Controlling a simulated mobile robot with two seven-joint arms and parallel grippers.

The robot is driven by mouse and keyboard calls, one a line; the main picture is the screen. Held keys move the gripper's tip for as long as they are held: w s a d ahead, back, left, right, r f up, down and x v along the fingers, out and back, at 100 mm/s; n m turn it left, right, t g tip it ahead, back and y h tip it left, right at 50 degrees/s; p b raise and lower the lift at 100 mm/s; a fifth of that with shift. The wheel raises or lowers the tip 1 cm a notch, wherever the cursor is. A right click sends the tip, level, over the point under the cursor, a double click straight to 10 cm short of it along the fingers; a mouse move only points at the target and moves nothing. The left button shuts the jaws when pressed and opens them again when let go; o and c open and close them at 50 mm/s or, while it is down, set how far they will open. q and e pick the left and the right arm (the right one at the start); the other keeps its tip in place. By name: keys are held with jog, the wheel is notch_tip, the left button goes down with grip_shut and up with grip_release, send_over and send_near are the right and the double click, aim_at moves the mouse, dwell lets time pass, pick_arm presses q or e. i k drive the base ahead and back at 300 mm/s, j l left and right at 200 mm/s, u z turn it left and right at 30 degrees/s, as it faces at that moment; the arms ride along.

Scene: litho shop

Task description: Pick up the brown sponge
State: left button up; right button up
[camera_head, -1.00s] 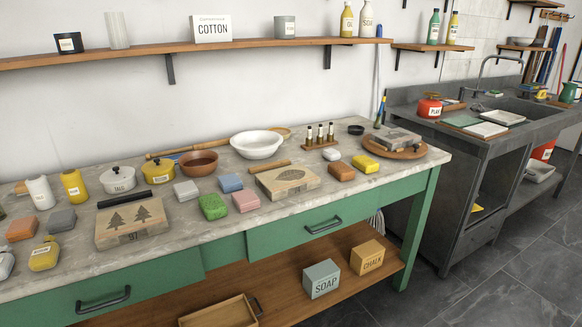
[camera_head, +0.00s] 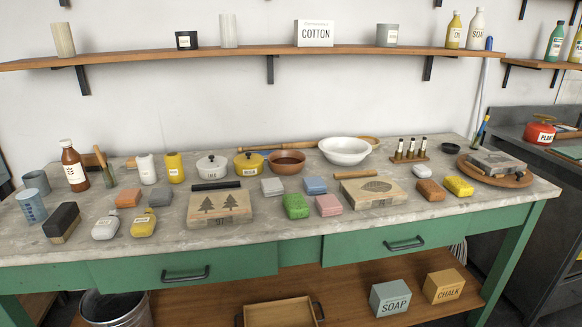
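A brown sponge-like block (camera_head: 430,190) lies on the right part of the stone-topped table (camera_head: 300,236), just left of a yellow block (camera_head: 458,187). It is unobstructed in the head view. A lighter orange block (camera_head: 128,198) lies far to the left, near a grey block (camera_head: 160,196). Green (camera_head: 296,206), blue (camera_head: 315,185) and pink (camera_head: 328,205) blocks sit near the middle. Neither of my grippers is in view.
A carved leaf stone (camera_head: 373,191) is left of the brown block. A round board (camera_head: 505,178) with a stone is to its right, and a white block (camera_head: 422,171) behind. The wall shelf (camera_head: 350,50) runs above. Some table front edge is clear.

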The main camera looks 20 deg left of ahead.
aim_at(432, 192)
jog(key=i+l+u, duration=0.35)
jog(key=l, duration=0.4)
jog(key=i+l+u, duration=0.2)
jog(key=i+l, duration=0.15)
